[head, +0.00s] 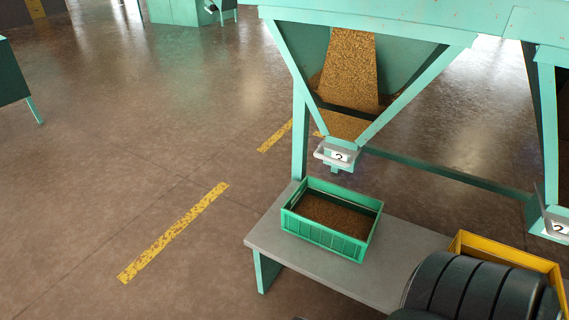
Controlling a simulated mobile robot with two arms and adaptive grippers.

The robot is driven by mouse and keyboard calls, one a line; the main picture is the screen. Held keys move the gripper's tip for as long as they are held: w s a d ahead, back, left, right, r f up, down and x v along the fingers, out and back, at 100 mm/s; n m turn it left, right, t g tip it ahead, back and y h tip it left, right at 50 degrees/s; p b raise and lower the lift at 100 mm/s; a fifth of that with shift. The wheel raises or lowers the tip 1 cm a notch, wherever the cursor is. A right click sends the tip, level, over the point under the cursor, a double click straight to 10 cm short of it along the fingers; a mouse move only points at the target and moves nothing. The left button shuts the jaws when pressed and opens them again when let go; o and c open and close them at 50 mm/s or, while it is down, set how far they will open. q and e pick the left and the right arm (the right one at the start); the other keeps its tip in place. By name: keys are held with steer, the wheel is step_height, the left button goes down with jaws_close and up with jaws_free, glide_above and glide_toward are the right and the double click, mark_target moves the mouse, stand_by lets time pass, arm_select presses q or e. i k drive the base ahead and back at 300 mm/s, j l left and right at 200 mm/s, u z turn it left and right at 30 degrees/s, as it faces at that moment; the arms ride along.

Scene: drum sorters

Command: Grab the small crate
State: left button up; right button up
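A small green crate (326,243) stands upright on the left part of a grey bench (291,258). It holds a layer of brown granular material (337,215). A yellow crate (507,252) is at the lower right, mostly hidden behind a dark ribbed rounded shape in the foreground. Neither of my grippers shows in the head view. Nothing is seen touching the green crate from above.
A teal hopper frame stands over the bench. Its chute outlet (337,155), marked 2, hangs just above and behind the green crate. Another outlet (557,228) is at the right edge. The floor left of the bench is open, with yellow stripes (174,232).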

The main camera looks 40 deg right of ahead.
mark_target(343, 222)
steer(key=i+j+z, duration=0.2)
steer(key=i, duration=0.2)
steer(key=i+z, duration=0.15)
steer(key=i, duration=0.2)
steer(key=i+j+z, duration=0.2)
steer(key=i+z, duration=0.2)
steer(key=z, duration=0.2)
steer(key=i+j+z, duration=0.15)
steer(key=z, duration=0.3)
steer(key=i+j+z, duration=0.1)
steer(key=z, duration=0.3)
steer(key=i+j+z, duration=0.1)
steer(key=j+z, duration=0.35)
steer(key=i+j+z, duration=0.1)
steer(key=z, duration=0.3)
steer(key=i+j+z, duration=0.15)
steer(key=z, duration=0.25)
steer(key=i+j+z, duration=0.1)
steer(key=j+z, duration=0.35)
steer(key=i+j+z, duration=0.1)
steer(key=z, duration=0.3)
steer(key=j, duration=0.1)
